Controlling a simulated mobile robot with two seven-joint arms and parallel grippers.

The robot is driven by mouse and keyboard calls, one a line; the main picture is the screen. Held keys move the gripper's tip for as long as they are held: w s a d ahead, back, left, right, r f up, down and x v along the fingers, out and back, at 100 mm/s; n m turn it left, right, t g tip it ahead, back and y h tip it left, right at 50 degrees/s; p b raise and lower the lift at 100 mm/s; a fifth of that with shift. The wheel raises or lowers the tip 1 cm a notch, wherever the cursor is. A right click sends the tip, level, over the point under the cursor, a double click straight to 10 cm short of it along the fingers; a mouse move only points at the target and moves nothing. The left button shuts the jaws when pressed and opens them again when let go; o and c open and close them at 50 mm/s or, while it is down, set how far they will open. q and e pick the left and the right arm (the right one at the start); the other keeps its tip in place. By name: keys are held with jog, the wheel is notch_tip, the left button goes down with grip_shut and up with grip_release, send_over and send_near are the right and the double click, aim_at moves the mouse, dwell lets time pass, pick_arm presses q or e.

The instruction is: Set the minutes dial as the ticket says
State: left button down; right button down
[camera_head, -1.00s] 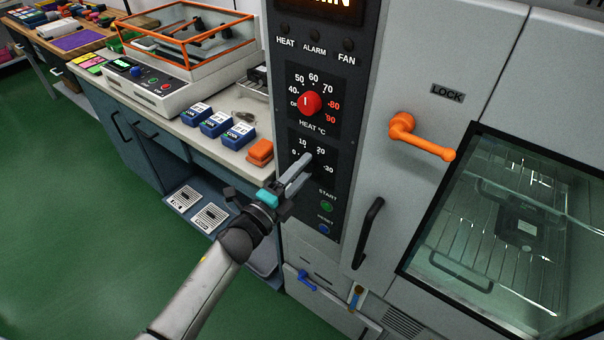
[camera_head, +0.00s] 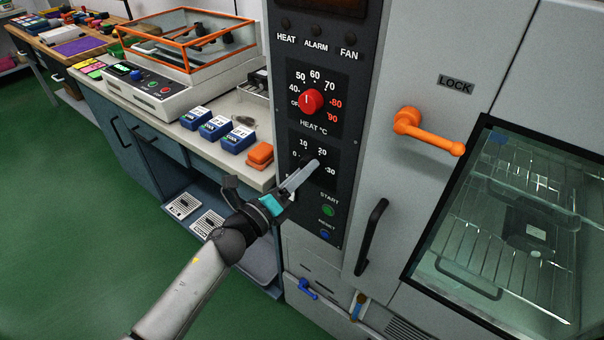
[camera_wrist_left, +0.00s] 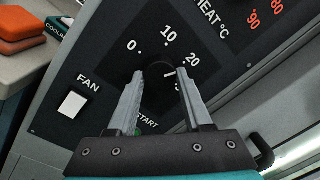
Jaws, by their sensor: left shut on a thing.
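The minutes dial (camera_wrist_left: 157,94) is a black knob with a short white mark, on the dark control panel (camera_head: 341,207) of the oven. In the left wrist view its mark leans towards the printed 20; the fingers hide part of the dial and the number after 20. My left gripper (camera_head: 313,166) is shut on the dial, with one finger on each side of it in the left wrist view (camera_wrist_left: 162,80). My right gripper is in neither view. I cannot make out a readable ticket.
The red heat dial (camera_head: 311,102) sits just above. The green START button (camera_head: 328,210) is below. An orange lock handle (camera_head: 430,132) sticks out at the right. A bench (camera_head: 262,133) with blue boxes (camera_head: 238,137) and orange blocks (camera_head: 260,155) stands at the left.

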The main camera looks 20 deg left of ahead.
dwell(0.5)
pick_arm(q)
jog(key=shift+c, duration=1.6)
grip_release()
jog(key=shift+s, duration=0.1)
jog(key=v, duration=1.5)
